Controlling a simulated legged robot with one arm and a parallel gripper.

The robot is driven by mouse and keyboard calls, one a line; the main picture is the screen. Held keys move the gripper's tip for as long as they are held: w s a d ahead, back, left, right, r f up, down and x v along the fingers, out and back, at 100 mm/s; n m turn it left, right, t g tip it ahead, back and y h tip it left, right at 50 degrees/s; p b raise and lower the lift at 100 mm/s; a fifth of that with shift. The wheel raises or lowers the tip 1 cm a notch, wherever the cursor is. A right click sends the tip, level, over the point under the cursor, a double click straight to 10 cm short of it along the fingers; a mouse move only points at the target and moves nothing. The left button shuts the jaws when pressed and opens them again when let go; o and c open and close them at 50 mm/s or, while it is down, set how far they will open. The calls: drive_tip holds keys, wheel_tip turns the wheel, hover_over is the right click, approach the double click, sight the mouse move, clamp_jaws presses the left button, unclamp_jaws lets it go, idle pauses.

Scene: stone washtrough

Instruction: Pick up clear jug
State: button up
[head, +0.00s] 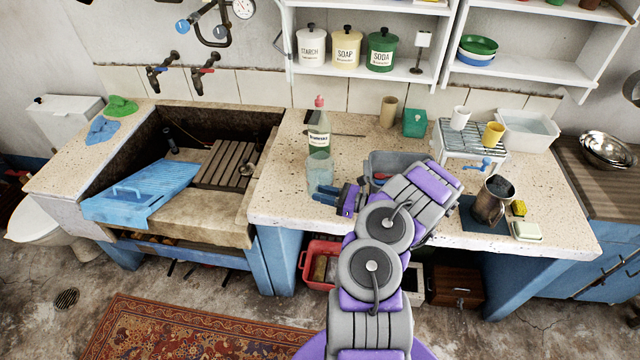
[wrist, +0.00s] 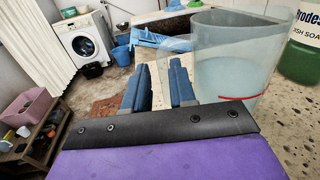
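The clear jug (head: 320,173) stands on the speckled stone counter, in front of the bottle in the head view. In the wrist view the jug (wrist: 235,65) is large, see-through, with a red line low on its wall, just right of the fingers. A thin clear part, perhaps its handle or spout, shows behind the fingertips. My gripper (head: 328,196) is low over the counter at the jug's near side. Its two blue fingers (wrist: 160,85) are apart with a gap between them. I cannot tell whether they touch the jug.
A red-capped soap bottle (head: 319,132) stands close behind the jug. A grey tub (head: 393,162) is right of it, partly behind my arm. A metal pitcher (head: 490,202) and a rack (head: 468,138) with cups stand farther right.

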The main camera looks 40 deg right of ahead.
drive_tip(key=x, duration=0.2)
drive_tip(key=b+x, duration=0.1)
drive_tip(key=x, duration=0.1)
drive_tip(key=shift+w+d+f, duration=0.2)
drive_tip(key=shift+d, duration=0.1)
drive_tip(key=shift+a, duration=0.1)
drive_tip(key=shift+c, duration=0.8)
clamp_jaws()
